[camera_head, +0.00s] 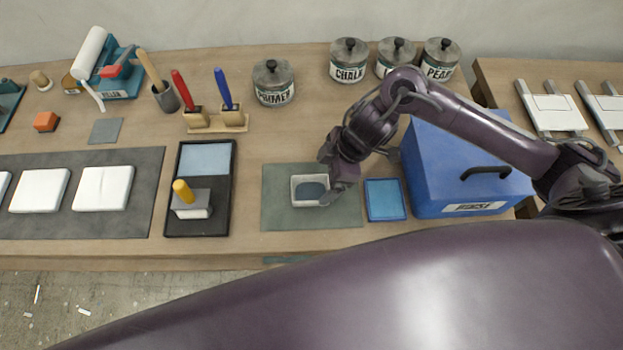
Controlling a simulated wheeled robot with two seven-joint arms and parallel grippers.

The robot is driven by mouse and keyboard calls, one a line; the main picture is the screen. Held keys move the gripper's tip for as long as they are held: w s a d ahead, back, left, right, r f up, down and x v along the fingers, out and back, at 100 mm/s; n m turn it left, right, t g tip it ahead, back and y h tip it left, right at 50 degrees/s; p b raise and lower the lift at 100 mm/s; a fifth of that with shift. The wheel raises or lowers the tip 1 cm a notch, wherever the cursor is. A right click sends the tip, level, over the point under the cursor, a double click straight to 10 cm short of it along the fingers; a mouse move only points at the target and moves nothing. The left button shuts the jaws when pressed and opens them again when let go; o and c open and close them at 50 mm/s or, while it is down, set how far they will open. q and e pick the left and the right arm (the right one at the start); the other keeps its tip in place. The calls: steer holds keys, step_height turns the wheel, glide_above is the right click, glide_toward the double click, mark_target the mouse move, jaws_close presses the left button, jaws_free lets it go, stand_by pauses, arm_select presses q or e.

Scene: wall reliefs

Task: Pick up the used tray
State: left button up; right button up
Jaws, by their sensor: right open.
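A small white tray (296,190) with a dark grey-blue patch inside sits on a green mat (278,212) near the front of the wooden table. It looks like the used tray, though no label on it can be read. My right gripper (331,194) is open and points down at the tray's right side, covering part of its right rim. I cannot tell whether the fingers touch it. My left gripper is not in view.
A flat blue tray (385,200) lies just right of the mat, and a large blue box (440,165) with a black handle stands beyond it. A black tray (226,215) with a yellow-handled block is on the left. Labelled jars (273,84) stand behind.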

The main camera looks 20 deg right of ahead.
mark_target(308, 194)
steer(key=shift+s+a+f+p, duration=0.1)
steer(key=shift+a+f+p, duration=0.05)
steer(key=shift+a+f, duration=0.4)
steer(key=shift+s+a+f+p, duration=0.15)
steer(key=shift+a+f, duration=0.15)
steer(key=shift+f, duration=0.4)
steer(key=f, duration=0.1)
steer(key=w+f, duration=0.1)
steer(key=shift+a+f+p, duration=0.25)
steer(key=shift+f+p, duration=0.05)
steer(key=shift+w+a+f, duration=0.15)
steer(key=shift+a+f, duration=0.05)
steer(key=shift+f, duration=0.5)
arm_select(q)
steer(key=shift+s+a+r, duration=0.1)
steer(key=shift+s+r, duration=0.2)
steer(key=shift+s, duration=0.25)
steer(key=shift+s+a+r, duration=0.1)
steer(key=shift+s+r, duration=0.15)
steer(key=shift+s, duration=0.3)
arm_select(e)
steer(key=c, duration=1)
